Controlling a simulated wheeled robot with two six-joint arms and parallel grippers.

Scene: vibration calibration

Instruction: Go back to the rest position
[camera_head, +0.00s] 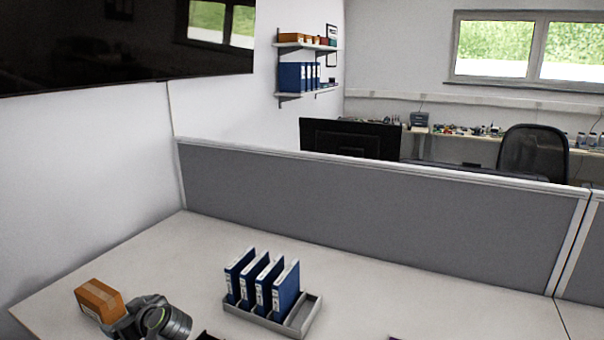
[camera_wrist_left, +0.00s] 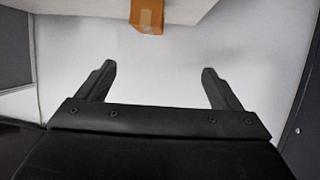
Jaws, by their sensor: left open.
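My left gripper (camera_wrist_left: 157,80) shows in the left wrist view with its two black fingers spread wide apart and nothing between them. The fingers cannot be made out clearly there. The wrist view shows the brown box (camera_wrist_left: 147,14) at the top edge, beyond the fingers and apart from them. My right gripper is not in view.
The brown box (camera_head: 99,298) lies near the desk's left edge. Several blue binders (camera_head: 262,281) stand in a grey tray (camera_head: 313,318) on the pale desk (camera_head: 420,300). A grey partition (camera_head: 370,205) closes the desk's back. The desk to the right of the tray is mostly clear.

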